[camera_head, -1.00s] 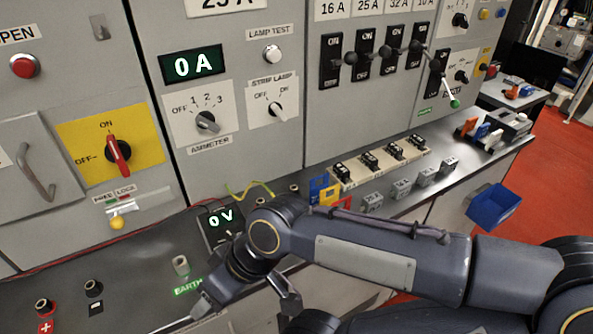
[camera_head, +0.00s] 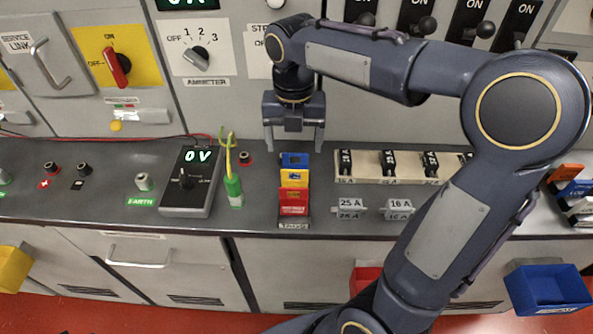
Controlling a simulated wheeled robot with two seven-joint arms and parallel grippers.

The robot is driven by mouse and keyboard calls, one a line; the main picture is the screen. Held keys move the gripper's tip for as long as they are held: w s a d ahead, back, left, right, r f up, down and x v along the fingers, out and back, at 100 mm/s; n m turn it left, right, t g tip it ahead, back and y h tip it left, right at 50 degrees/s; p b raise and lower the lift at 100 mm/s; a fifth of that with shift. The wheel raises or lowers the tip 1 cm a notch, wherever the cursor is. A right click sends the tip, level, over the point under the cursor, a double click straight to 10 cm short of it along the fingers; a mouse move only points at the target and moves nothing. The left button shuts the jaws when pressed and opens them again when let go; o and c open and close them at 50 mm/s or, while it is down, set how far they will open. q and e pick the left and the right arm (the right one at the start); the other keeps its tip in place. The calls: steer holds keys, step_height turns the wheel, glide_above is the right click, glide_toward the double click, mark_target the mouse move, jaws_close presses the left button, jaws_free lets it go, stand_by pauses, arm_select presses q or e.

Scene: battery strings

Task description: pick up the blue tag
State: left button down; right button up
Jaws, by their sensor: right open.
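The blue tag (camera_head: 294,160) stands at the back of a small upright rack on the grey bench, behind a yellow tag (camera_head: 294,178) and a red tag (camera_head: 293,200). My right gripper (camera_head: 294,148) points down just above the blue tag, its two fingers apart on either side of it. The gripper is open and holds nothing. Whether its fingers reach down to the tag's height is hard to tell. My left gripper is not in view.
A meter (camera_head: 190,182) reading 0 V and a green probe (camera_head: 233,188) stand left of the rack. A pale fuse holder (camera_head: 375,172) and labelled grey blocks (camera_head: 349,208) are to the right. The switch panel rises behind. A blue bin (camera_head: 548,288) hangs at the right front.

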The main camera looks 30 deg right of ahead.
mark_target(295, 155)
step_height(295, 155, down, 7)
steer(key=shift+s, duration=0.1)
steer(key=c, duration=1)
steer(key=shift+c, duration=0.2)
steer(key=shift+r, duration=0.1)
steer(key=shift+r, duration=0.55)
steer(key=w+a+r, duration=0.1)
steer(key=a+r, duration=1)
steer(key=a, duration=0.3)
steer(key=shift+w+r+p, duration=0.35)
steer(key=shift+r+p, duration=0.05)
